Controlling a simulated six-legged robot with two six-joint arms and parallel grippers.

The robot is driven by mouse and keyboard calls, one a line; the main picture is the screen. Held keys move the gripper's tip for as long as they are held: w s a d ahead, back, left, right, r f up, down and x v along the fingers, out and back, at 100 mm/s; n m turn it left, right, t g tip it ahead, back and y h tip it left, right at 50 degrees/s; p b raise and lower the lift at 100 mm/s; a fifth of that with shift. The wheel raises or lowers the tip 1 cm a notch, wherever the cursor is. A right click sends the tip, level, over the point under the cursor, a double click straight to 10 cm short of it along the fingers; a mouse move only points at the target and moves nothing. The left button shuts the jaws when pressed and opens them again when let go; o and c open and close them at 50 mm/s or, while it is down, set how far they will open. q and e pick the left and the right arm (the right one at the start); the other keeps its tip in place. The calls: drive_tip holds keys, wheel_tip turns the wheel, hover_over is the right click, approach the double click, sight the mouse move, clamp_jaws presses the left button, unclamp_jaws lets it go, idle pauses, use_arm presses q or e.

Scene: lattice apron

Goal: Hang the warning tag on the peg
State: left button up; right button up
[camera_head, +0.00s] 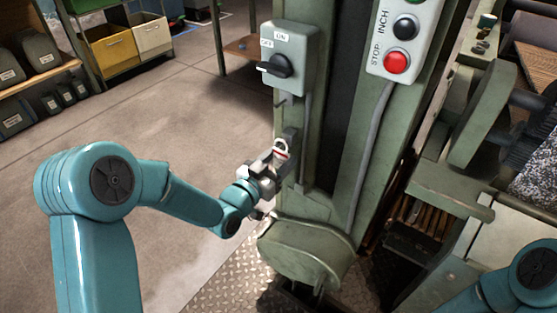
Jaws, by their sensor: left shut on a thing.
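My left gripper (274,163) is shut on the warning tag (281,149), a small white piece with a red mark that shows at the fingertips. The gripper's fingers hide part of the tag. Both are in front of the green machine column (318,212), below the grey switch box (290,55). A small peg-like part (284,101) sticks out just under the switch box, above the tag and apart from it. My right arm shows at the lower right corner; its gripper is out of the picture.
A control box (405,37) with a black and a red button is on the column's right. A grey conduit (370,150) runs down from it. A rounded green housing (306,252) sits at the column's foot. Open floor (180,110) lies left; shelves with bins stand behind.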

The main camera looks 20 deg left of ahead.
use_arm(q)
drive_tip(key=o, duration=1.4)
drive_tip(key=shift+c, duration=0.2)
